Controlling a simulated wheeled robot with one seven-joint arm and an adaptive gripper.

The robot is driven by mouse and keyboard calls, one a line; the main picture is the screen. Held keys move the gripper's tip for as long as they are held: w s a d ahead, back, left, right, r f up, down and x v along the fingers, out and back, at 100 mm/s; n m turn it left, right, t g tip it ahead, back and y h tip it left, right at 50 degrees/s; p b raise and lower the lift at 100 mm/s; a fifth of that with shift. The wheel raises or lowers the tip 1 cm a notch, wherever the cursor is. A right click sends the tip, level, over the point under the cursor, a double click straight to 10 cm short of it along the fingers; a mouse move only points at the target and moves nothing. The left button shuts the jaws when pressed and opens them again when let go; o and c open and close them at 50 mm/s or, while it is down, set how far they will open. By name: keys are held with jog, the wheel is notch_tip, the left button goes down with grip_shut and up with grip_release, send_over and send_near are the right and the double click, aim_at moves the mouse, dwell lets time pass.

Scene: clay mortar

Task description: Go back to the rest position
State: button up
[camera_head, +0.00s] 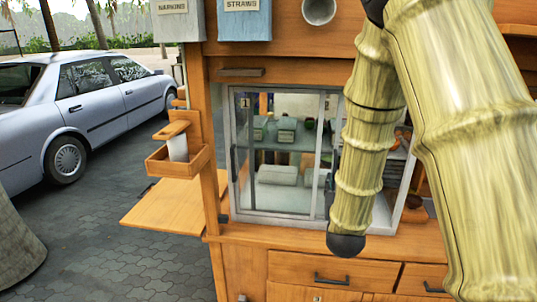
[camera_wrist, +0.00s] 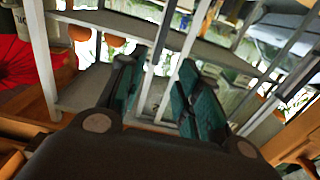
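My gripper (camera_wrist: 160,88) shows in the wrist view with its two teal-padded fingers apart and nothing between them. A pale frame bar and shelf surfaces show behind the gap; I cannot tell how far they are from the fingertips. In the head view my arm crosses the right side in front of the glass-fronted cabinet (camera_head: 275,185), and my gripper cannot be made out there. The cabinet's right part is partly hidden by my arm. Packets and containers show on its shelves behind the glass.
A wooden counter with drawers (camera_head: 310,268) runs below the cabinet. A wooden holder (camera_head: 178,160) and a fold-out board (camera_head: 160,205) stick out at the left. Napkins (camera_head: 178,20) and straws (camera_head: 244,20) boxes hang above. A silver car (camera_head: 95,105) stands on the paving.

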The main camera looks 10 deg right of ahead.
jog(key=s+a+f+n+g+y, duration=0.1)
jog(key=s+a+f+g+y, duration=0.3)
jog(key=f, duration=0.7)
jog(key=s+a+f+n+g+h, duration=0.1)
jog(key=s+f, duration=0.4)
jog(key=f, duration=0.5)
jog(key=s+a+f+n+g+y, duration=0.1)
jog(key=s+a+f+g+y, duration=0.3)
jog(key=f, duration=0.7)
jog(key=s+a+f+g, duration=0.1)
jog(key=s+f+g, duration=0.1)
jog(key=s+f, duration=0.3)
jog(key=s+a+f+g, duration=0.2)
jog(key=s+f, duration=0.3)
jog(key=s, duration=0.9)
jog(key=s+a+f+n+g, duration=0.1)
jog(key=s+a+f+g, duration=0.1)
jog(key=s+f, duration=0.4)
jog(key=s+g, duration=0.1)
jog(key=s, duration=0.3)
jog(key=shift+a+g, duration=0.25)
jog(key=shift+g, duration=0.05)
jog(key=shift+d+f, duration=0.1)
